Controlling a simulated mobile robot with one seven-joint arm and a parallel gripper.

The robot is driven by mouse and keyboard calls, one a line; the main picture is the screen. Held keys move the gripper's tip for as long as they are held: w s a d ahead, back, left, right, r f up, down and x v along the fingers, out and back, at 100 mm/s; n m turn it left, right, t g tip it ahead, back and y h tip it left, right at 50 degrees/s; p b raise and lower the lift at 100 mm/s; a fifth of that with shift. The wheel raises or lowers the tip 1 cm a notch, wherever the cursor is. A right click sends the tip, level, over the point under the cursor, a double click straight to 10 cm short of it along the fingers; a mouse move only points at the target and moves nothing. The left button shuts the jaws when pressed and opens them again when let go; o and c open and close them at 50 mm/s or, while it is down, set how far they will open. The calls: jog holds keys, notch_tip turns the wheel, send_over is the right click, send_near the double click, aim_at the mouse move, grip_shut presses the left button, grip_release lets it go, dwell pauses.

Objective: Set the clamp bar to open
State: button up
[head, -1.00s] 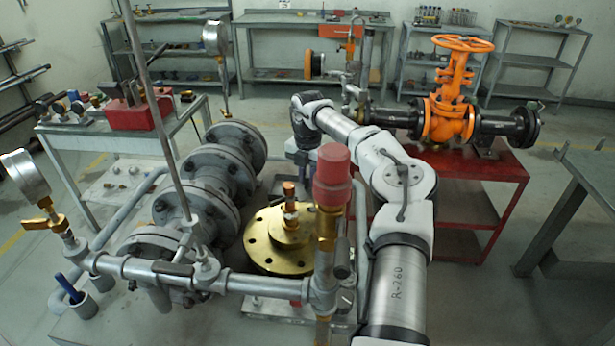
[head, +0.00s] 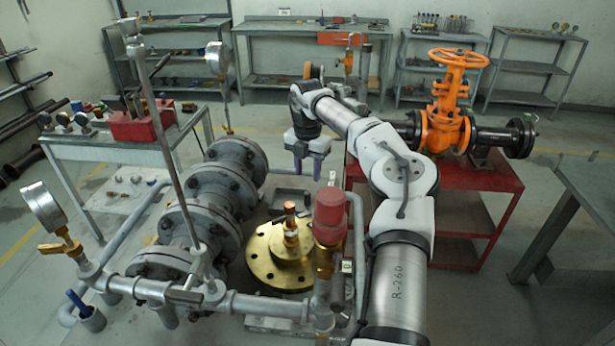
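I cannot tell for certain which part is the clamp bar. A long thin grey rod (head: 165,130) with a short crosspiece on top stands tilted over the grey flanged pipe assembly (head: 200,215). A small dark grey bar (head: 183,297) lies along the front pipe. My gripper (head: 308,168) hangs fingers down beyond the brass flange (head: 275,265), right of the grey flanges. Its two pale purple fingers look apart, with nothing visible between them. It looks clear of the rod and the small bar.
A red-capped brass fitting (head: 330,220) stands in front of the gripper, near my arm. A gauge (head: 45,208) stands front left. An orange valve (head: 445,110) sits on a red bench (head: 450,185) at right. Open floor (head: 480,290) lies front right.

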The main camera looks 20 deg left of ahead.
jog(key=shift+r+b, duration=0.3)
jog(key=shift+r, duration=2.45)
